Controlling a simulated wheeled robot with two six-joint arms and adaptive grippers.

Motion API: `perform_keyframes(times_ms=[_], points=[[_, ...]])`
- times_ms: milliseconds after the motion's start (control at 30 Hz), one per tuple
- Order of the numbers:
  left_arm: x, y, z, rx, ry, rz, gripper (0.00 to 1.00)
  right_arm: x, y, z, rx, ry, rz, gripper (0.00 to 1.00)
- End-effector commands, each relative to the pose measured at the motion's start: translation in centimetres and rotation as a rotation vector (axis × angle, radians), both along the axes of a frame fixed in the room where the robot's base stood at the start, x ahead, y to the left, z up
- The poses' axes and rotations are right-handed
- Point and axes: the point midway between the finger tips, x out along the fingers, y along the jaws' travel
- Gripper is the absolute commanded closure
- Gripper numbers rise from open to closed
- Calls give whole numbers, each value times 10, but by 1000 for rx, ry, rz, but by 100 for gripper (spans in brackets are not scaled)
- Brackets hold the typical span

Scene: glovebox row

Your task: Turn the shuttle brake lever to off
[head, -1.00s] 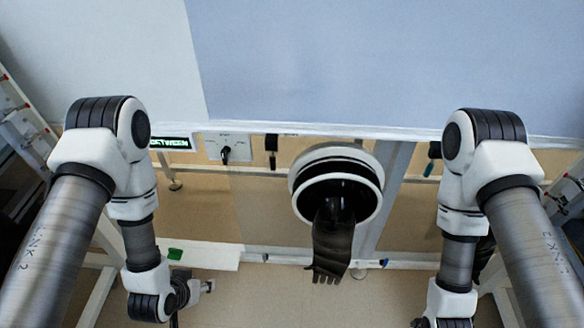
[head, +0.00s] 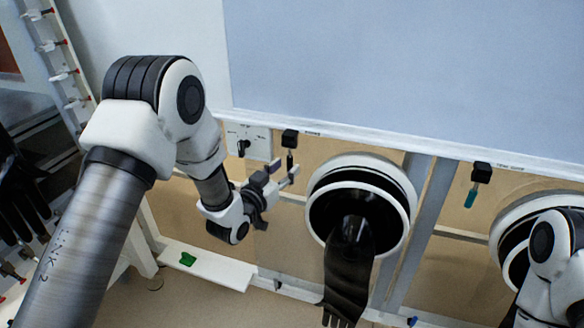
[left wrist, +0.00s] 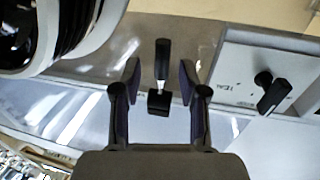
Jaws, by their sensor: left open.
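A small lever (head: 290,139) with a black block and a short hanging handle is mounted under the front edge of the pale panel, left of the middle glove port; its label is too small to read. In the left wrist view the lever (left wrist: 158,101) shows a black grip on a silver shaft. My left gripper (head: 284,177) is open just below and in front of it. In the wrist view its two fingers (left wrist: 160,88) stand either side of the lever, with gaps on both sides. My right gripper is out of view; only part of that arm shows.
A white plate with a black knob (head: 243,147) sits left of the lever. A glove port (head: 400,215) with a hanging black glove is to its right. A teal-handled lever (head: 470,197) hangs farther right. A green object (head: 187,259) lies on the lower white ledge.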

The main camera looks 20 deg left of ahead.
Motion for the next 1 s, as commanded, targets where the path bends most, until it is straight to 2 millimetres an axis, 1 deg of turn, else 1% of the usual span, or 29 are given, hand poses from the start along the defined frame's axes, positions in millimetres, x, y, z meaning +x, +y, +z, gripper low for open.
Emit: perform_keyframes(times_ms=[33, 100, 200, 300, 467, 500, 533, 567, 600, 833, 1000], points=[[9, -3, 0, 1, -2, -2, 57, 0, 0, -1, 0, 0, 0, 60], [20, -5, -1, 0, 0, 0, 57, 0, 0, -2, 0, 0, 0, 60], [30, -7, -1, 0, 1, 1, 57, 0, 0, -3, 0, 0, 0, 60], [33, -8, -1, -2, 1, 1, 57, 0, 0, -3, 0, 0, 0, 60], [33, -8, -1, -1, 2, 1, 57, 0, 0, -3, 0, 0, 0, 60], [33, -8, -1, -1, 2, 1, 72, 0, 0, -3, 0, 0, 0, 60], [33, -8, -1, -1, 2, 1, 82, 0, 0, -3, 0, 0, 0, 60], [33, -8, -1, -1, 2, 1, 93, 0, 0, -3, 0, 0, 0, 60], [33, -8, -1, -1, 2, 1, 100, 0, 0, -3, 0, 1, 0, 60], [33, -8, 0, -1, 3, 1, 100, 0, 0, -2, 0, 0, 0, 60], [32, -8, 2, 0, 26, 1, 100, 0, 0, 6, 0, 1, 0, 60]])
